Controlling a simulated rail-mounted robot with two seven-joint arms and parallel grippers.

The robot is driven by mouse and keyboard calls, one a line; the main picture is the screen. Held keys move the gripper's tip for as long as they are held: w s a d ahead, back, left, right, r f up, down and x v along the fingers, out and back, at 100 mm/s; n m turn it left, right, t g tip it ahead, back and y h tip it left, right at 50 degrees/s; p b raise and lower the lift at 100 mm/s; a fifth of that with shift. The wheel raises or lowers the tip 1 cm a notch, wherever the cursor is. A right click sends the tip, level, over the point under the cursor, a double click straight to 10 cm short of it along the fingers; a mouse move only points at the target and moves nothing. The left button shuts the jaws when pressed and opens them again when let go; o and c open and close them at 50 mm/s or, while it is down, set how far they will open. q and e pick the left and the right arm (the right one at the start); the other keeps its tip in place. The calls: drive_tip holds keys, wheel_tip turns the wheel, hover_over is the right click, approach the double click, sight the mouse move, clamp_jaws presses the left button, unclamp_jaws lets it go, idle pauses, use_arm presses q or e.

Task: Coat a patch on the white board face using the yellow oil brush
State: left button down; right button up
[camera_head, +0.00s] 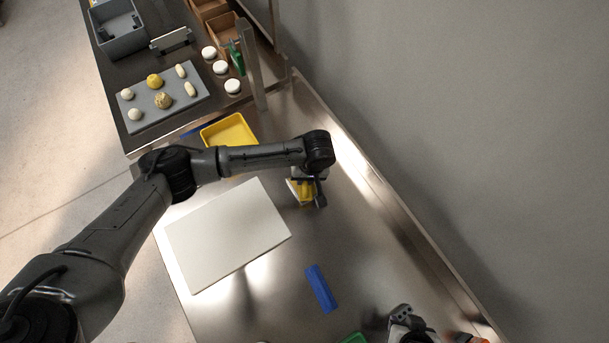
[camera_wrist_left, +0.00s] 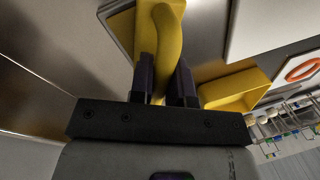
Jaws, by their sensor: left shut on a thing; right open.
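The white board (camera_head: 228,233) lies flat on the steel table, and part of it also shows in the left wrist view (camera_wrist_left: 275,22). My left gripper (camera_head: 314,190) is beyond the board's upper right corner. It is shut on the yellow oil brush (camera_head: 299,191). In the left wrist view, the brush's yellow handle (camera_wrist_left: 166,42) stands between the two dark fingers (camera_wrist_left: 166,85). The brush shows beside the board, not over its middle; its bristles are hard to make out. My right gripper (camera_head: 402,315) is open at the bottom edge, partly cut off.
A yellow tray (camera_head: 231,130) stands behind my left forearm. A blue block (camera_head: 321,288) lies right of the board, and a green thing (camera_head: 354,338) is at the bottom edge. A grey board (camera_head: 150,117) with dough pieces is at the back left. A wall rises along the right.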

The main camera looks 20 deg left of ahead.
use_arm(q)
drive_tip(key=shift+f, duration=0.1)
idle(0.6)
drive_tip(key=shift+a+p, duration=0.1)
drive_tip(key=shift+p, duration=0.25)
idle(0.7)
wheel_tip(320, 180, up, 2)
drive_tip(key=p, duration=0.2)
drive_tip(key=shift+p, duration=0.3)
wheel_tip(320, 180, up, 5)
drive_tip(key=p, duration=0.7)
idle(0.3)
idle(0.4)
